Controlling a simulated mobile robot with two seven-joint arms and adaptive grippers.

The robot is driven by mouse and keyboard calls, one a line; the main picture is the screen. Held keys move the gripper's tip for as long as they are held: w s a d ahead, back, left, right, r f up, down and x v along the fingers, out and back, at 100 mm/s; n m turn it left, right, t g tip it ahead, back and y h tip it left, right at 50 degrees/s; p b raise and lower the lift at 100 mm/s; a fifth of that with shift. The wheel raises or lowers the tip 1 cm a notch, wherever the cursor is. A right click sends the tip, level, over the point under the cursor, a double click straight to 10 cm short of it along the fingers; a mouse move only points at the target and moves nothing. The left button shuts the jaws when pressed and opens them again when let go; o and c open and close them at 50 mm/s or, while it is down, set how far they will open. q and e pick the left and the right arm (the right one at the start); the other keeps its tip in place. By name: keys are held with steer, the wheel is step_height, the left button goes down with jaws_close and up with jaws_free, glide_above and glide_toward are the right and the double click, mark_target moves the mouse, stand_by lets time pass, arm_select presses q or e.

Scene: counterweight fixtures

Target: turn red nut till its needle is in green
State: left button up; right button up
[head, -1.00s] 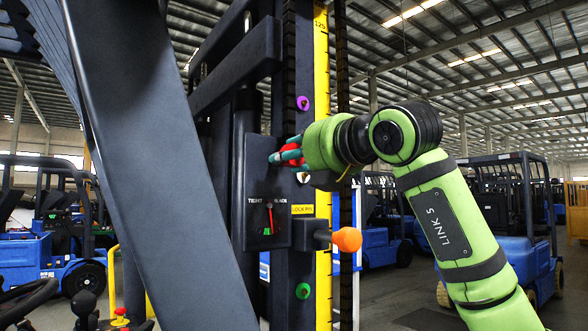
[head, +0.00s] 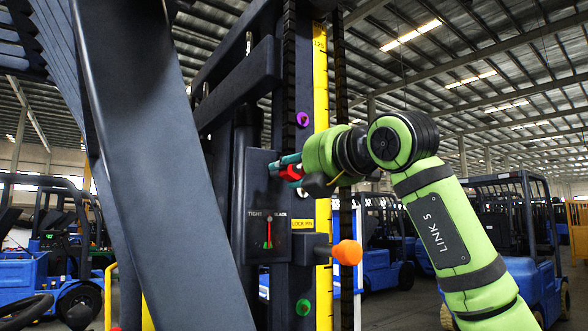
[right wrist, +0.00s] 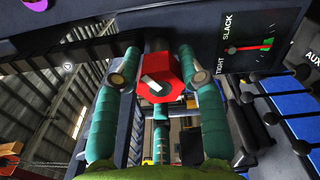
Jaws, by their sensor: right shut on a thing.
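The red nut (head: 289,173) is on the dark mast panel, partly hidden by my right gripper (head: 285,168). In the right wrist view the red nut (right wrist: 161,79) has a white mark on its face and sits between the teal fingers of my right gripper (right wrist: 160,75), which is shut on it. The gauge (head: 267,228), marked TIGHT and SLACK, is below the nut in the head view. Its red needle points down, at or very near the green patch; it also shows in the right wrist view (right wrist: 248,48). Whether it is fully inside green is unclear. My left gripper is not in view.
An orange knob (head: 347,252) sticks out below my right wrist, by the LOCK PIN label (head: 302,224). A purple knob (head: 302,119) and a green knob (head: 303,307) are on the mast. A yellow scale (head: 321,90) runs up it. Blue forklifts (head: 515,240) stand behind.

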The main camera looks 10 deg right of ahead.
steer(key=shift+r, duration=0.1)
steer(key=o, duration=1.1)
steer(key=shift+o, duration=0.2)
steer(key=shift+w, duration=0.1)
steer(key=v, duration=1.2)
